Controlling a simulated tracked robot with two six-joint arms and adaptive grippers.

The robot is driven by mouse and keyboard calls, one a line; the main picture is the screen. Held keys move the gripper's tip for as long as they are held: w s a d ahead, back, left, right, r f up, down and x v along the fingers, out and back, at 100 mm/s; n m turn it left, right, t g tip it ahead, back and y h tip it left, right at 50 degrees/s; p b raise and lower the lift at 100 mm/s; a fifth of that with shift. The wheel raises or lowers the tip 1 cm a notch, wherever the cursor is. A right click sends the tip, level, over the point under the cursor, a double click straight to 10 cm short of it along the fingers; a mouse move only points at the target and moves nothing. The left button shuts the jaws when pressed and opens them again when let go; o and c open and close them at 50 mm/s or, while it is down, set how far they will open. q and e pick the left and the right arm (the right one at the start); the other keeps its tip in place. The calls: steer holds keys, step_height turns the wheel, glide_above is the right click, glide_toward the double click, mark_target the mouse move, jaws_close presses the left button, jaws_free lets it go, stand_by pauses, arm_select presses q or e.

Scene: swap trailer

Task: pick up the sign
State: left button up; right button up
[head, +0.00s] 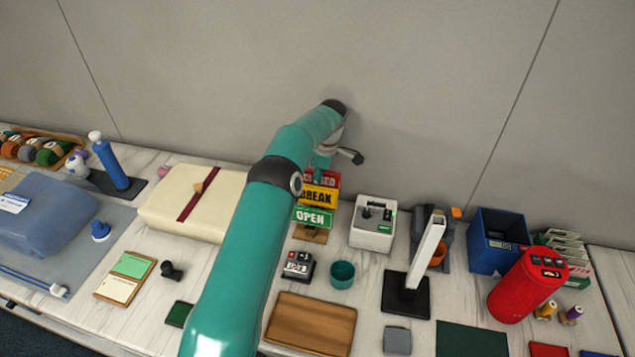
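The sign (316,196) stands on a small wooden base near the back of the table, just right of my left arm. It has stacked panels: a red one at the top, a yellow one reading BREAK, and a green one reading OPEN. My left gripper (338,157) is above the top of the sign, near the wall. One dark-tipped finger sticks out to the right; my own wrist hides most of the rest, so I cannot tell whether it touches the sign. The red panel is partly covered. My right gripper is not in view.
Right of the sign stand a white device (372,236), a teal cup (342,274) and a black-based stand (405,297). A cream case (185,203) lies to the left. A wooden board (310,325) lies in front. The grey wall (440,90) rises close behind.

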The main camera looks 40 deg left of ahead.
arm_select(q)
jaws_close()
steer(key=shift+r, duration=0.15)
stand_by(0.4)
